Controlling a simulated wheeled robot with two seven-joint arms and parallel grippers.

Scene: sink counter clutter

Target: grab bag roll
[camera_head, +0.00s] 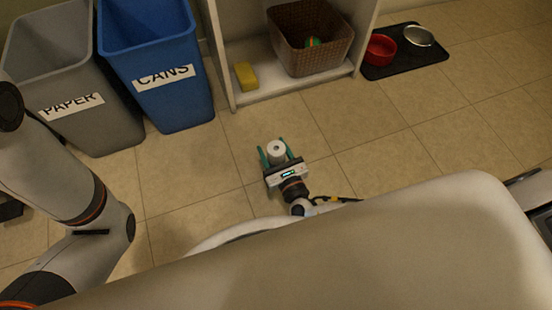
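A small white bag roll (277,150) is at the middle of the head view, over the tiled floor. My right gripper (273,149) is around it, with one green finger on each side of the roll. The left finger looks a little apart from the roll, and the right one is close to it. I cannot tell whether either finger touches the roll, or whether it rests on the floor. My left arm comes in at the left, but its gripper is out of view.
A grey PAPER bin (75,85) and a blue CANS bin (165,70) stand at the upper left. A shelf unit (290,90) holds a yellow sponge (246,76) and a brown basket (309,40). A black mat (405,62) carries a red bowl (380,50) and a metal bowl (419,36).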

